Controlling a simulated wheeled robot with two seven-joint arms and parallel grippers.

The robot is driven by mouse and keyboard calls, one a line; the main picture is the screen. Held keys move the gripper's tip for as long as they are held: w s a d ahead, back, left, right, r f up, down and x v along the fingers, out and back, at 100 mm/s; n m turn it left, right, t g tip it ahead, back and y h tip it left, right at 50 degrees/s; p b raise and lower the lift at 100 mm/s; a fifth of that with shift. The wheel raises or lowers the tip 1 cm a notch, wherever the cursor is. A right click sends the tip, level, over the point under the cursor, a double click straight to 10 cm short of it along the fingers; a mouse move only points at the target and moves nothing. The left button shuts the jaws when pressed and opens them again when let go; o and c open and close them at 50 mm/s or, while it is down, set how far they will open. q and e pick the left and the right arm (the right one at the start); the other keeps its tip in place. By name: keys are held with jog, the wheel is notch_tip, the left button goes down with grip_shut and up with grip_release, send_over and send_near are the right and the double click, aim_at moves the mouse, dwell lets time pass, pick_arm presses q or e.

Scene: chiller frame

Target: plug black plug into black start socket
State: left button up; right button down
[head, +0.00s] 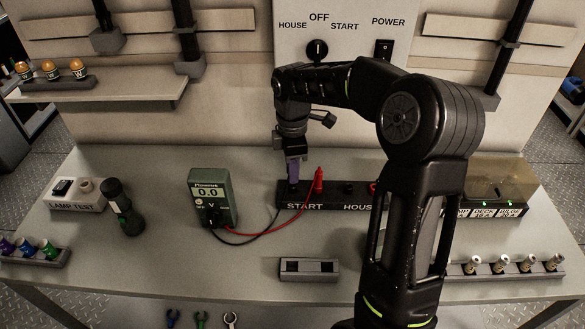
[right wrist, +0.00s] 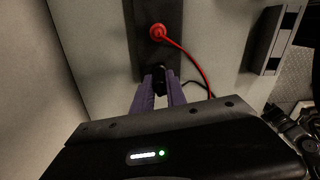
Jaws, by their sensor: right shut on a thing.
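My right gripper (head: 293,178) points straight down over the left end of the black socket strip (head: 332,204), above the START label. Its purple fingers are shut on the black plug, which shows between the fingertips in the right wrist view (right wrist: 159,80). The plug is at the black start socket, which the fingers and plug hide; I cannot tell how deep it sits. The red plug (head: 319,181) stands upright in the strip just right of the gripper. Black and red leads run to the green meter (head: 211,196), reading 0.0. My left gripper is not in view.
A dark green torch (head: 122,207) and the lamp test box (head: 77,193) stand left. An empty grey holder (head: 309,269) lies in front of the strip. The panel with the OFF selector knob (head: 317,50) rises behind. My right arm covers the strip's right end.

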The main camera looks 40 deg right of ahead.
jog(key=shift+f+b, duration=0.3)
jog(key=shift+f, duration=0.3)
jog(key=c, duration=1.3)
grip_release()
jog(key=shift+o, duration=0.2)
notch_tip(320, 180, up, 8)
jog(key=shift+f+b, duration=0.1)
jog(key=shift+b, duration=0.25)
